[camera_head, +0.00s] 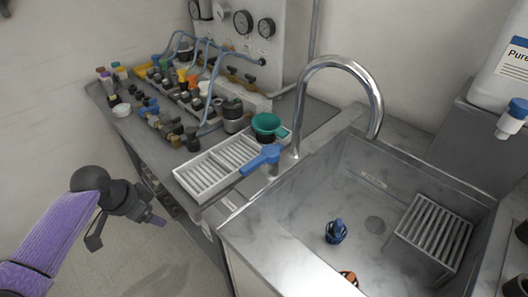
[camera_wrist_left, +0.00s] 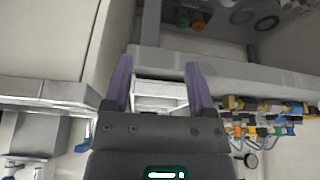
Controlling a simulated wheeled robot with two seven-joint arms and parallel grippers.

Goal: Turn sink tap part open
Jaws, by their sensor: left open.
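The sink tap has a tall curved chrome spout (camera_head: 340,62) and a blue lever handle (camera_head: 262,158) beside its base, at the back left edge of the metal sink (camera_head: 290,205) in the head view. The lever points to the lower left. My left gripper (camera_head: 125,229) is in the lower left of the head view, over the floor in front of the bench and well apart from the lever. Its two purple-tipped fingers (camera_wrist_left: 160,80) are spread in the left wrist view, with nothing held between them. My right gripper is not in view.
A white ribbed tray (camera_head: 205,172) with a green cup (camera_head: 268,124) lies close to the lever. Several small valves and fittings crowd the bench behind it. The basin holds a blue part (camera_head: 336,231) and a slatted rack (camera_head: 432,232). Floor space left of the bench is clear.

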